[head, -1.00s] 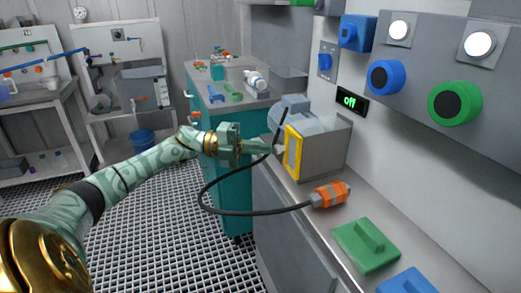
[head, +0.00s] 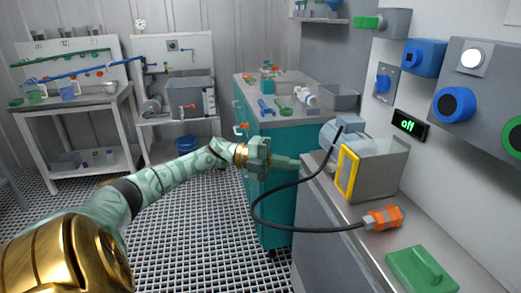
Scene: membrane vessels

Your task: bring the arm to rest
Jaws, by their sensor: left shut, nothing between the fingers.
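My left arm reaches in from the lower left in the head view. Its green gripper (head: 291,163) is shut and empty, pointing right, just left of the grey box (head: 378,172) with the yellow frame (head: 347,173) on the counter. A small gap seems to lie between the fingertips and that frame. A black cable (head: 258,215) loops below the gripper to an orange connector (head: 385,218) on the counter. My right gripper is out of view.
The grey counter (head: 350,215) carries a green block (head: 421,269) at the front right. A teal cabinet (head: 278,204) stands behind the gripper. A white bench (head: 70,105) stands at the far left. The grated floor is open between.

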